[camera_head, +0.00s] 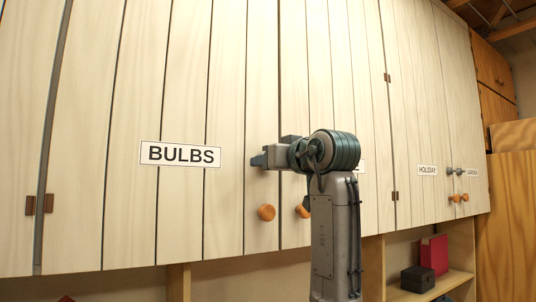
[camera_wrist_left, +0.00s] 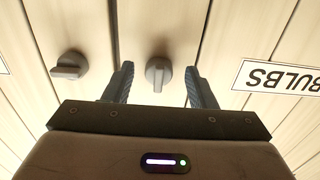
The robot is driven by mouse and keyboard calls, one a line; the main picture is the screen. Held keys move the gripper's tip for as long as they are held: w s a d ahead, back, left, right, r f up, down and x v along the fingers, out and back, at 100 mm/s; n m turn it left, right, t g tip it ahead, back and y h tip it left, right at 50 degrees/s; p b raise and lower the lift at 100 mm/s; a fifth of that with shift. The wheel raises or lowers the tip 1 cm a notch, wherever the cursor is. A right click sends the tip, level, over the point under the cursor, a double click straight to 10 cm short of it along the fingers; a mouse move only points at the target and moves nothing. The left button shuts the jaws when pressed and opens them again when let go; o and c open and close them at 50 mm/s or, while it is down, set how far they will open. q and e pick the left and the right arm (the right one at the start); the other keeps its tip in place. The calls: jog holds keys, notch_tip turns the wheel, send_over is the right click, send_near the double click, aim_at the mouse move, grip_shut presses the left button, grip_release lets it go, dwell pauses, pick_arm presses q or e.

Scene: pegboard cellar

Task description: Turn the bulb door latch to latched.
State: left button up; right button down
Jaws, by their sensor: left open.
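The bulb door (camera_head: 185,90) is a pale plank cabinet door with a BULBS label (camera_head: 180,154); it looks closed. In the left wrist view the label (camera_wrist_left: 285,77) appears upside down at right. The bulb door latch (camera_wrist_left: 158,73) is a grey round knob with a raised grip bar, which runs roughly up and down in that picture. My left gripper (camera_wrist_left: 160,80) is open, its fingers apart on either side of the latch. Contact cannot be seen. In the head view my left gripper (camera_head: 262,158) is at the door's right edge and hides the latch. My right gripper is not in view.
A second grey latch (camera_wrist_left: 68,65) sits on the neighbouring door. Orange wooden knobs (camera_head: 266,212) are below my gripper. The HOLIDAY door (camera_head: 427,170) and more grey latches (camera_head: 449,171) are farther right. A shelf below holds a red book (camera_head: 434,253) and a dark box (camera_head: 417,279).

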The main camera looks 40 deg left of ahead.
pick_arm(q)
jog(key=shift+w+a+r, duration=0.1)
jog(key=shift+w+a, duration=0.05)
jog(key=shift+a, duration=0.3)
jog(key=c, duration=1)
jog(key=shift+o, duration=0.2)
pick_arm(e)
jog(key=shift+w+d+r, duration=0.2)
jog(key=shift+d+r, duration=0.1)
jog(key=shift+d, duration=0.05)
